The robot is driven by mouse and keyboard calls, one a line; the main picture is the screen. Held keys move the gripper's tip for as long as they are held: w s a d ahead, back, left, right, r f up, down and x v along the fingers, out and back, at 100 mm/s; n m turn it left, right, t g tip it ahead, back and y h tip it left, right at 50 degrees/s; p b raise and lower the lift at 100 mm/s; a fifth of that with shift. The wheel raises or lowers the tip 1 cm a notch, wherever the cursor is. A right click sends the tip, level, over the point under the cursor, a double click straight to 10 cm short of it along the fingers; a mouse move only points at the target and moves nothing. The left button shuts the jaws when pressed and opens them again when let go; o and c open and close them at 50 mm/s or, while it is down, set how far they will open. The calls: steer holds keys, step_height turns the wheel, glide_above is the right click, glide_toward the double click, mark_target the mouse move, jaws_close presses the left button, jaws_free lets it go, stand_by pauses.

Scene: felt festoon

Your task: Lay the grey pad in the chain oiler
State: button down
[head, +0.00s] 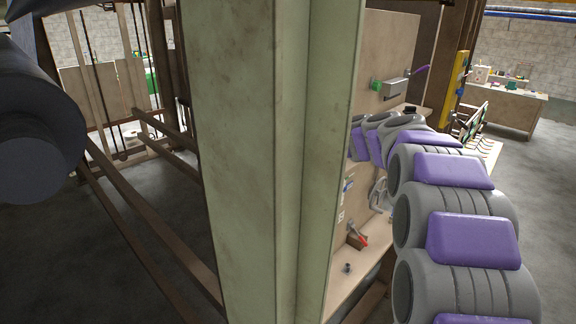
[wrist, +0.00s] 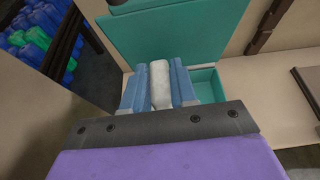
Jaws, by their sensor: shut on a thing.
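My gripper (wrist: 159,66) shows in the wrist view, with its two blue fingers shut on a pale grey-white pad (wrist: 160,88). The pad lies lengthwise between the fingers. Just beyond the fingertips is an open teal box (wrist: 205,76) with its lid (wrist: 180,30) raised behind it. The fingers and pad cover part of the box, and I cannot tell whether the pad touches it. I cannot tell for sure that this box is the chain oiler. In the head view my gripper is hidden behind the pale green post.
The wide green post (head: 265,160) blocks the middle of the head view. Right of it stands a beige panel with a shelf (head: 352,270) and a red-handled item (head: 358,236). Blue and green rolls (wrist: 38,35) lie at the wrist view's upper left. A table (head: 500,105) stands far right.

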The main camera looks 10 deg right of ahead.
steer(key=d+f, duration=0.1)
steer(key=d, duration=0.2)
steer(key=d+f, duration=0.1)
steer(key=shift+w+d+f, duration=0.3)
steer(key=shift+w+d, duration=0.05)
steer(key=shift+w, duration=0.05)
steer(key=a+f, duration=0.4)
steer(key=a, duration=0.1)
steer(key=shift+a+f+b, duration=0.15)
steer(key=shift+b, duration=0.2)
steer(key=shift+d, duration=0.35)
steer(key=c, duration=1.1)
jaws_free()
steer(key=d, duration=0.3)
steer(key=shift+w+f, duration=0.15)
steer(key=shift+w, duration=0.1)
steer(key=shift+o, duration=0.9)
steer(key=shift+s+a, duration=0.15)
steer(key=shift+a, duration=0.7)
